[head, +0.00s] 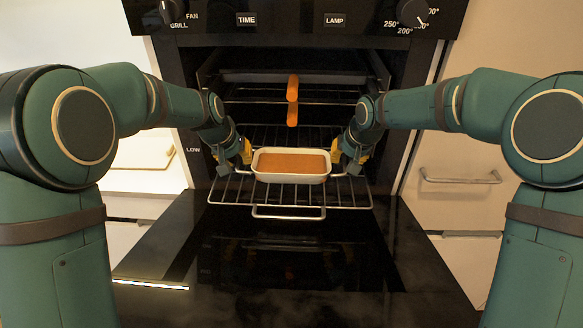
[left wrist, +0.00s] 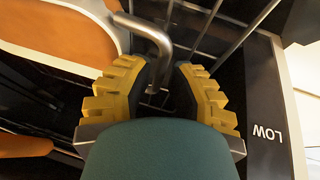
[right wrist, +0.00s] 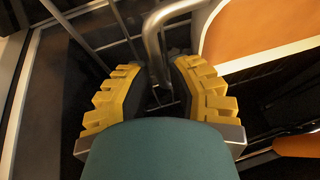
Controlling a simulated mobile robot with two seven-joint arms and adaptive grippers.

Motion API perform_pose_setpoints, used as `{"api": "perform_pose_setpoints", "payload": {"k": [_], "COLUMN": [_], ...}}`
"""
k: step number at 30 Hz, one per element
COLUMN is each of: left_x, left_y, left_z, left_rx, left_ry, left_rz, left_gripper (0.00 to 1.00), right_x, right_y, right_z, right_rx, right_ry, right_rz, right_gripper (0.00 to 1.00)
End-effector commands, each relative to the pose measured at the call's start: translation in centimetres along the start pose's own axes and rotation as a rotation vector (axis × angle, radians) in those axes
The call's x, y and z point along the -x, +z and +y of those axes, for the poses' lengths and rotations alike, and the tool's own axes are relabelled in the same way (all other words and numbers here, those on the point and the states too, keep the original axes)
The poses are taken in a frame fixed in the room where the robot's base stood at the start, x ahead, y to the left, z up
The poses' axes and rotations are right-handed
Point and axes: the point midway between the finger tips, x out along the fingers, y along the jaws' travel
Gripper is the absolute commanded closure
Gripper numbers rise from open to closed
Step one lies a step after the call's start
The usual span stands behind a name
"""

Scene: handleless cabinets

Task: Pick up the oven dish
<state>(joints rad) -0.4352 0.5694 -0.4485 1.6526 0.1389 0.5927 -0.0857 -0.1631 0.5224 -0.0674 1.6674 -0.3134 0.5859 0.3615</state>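The oven dish (head: 291,165) is a white-rimmed tray with orange-brown contents. It sits level on the pulled-out wire rack, with a grey metal handle at each short end. My left gripper (head: 243,158) is at its left end and my right gripper (head: 346,160) at its right end. In the left wrist view the dish (left wrist: 72,28) is at top left, and its bent handle (left wrist: 148,30) runs between my left fingertips (left wrist: 163,80). In the right wrist view the other handle (right wrist: 155,35) runs between my right fingertips (right wrist: 161,78). Whether the fingers touch the handles is unclear.
The wire rack (head: 288,216) extends over the lowered black oven door (head: 290,295). A metal drawer handle (head: 460,178) stands out at the right.

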Motion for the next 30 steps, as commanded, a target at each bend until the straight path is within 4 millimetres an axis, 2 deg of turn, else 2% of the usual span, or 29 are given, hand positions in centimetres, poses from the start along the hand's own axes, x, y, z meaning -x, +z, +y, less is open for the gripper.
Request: {"api": "perform_pose_setpoints", "payload": {"k": [4, 5, 6, 7, 30], "left_x": [-0.05, -0.05, -0.05, -0.05, 0.46], "left_y": [0.07, 0.07, 0.07, 0.08, -0.11], "left_z": [0.07, 0.08, 0.08, 0.09, 0.25], "left_rx": [-0.001, -0.001, -0.001, -0.001, -0.002], "left_ry": [0.001, 0.001, 0.001, 0.001, 0.001], "left_rz": [-0.002, -0.002, -0.002, -0.002, -0.003], "left_gripper": [0.82, 0.79, 0.93, 1.0, 1.0], "right_x": [-0.06, -0.06, -0.06, -0.06, 0.44], "right_y": [0.08, 0.09, 0.09, 0.09, -0.09], "right_z": [-0.06, -0.06, -0.06, -0.07, -0.24], "right_rx": [0.001, 0.001, 0.001, 0.001, 0.001], "right_ry": [0.0, 0.0, -0.001, -0.001, -0.001], "right_rz": [-0.002, -0.002, -0.002, -0.003, -0.003], "right_gripper": [0.82, 0.79, 0.93, 1.0, 1.0]}}
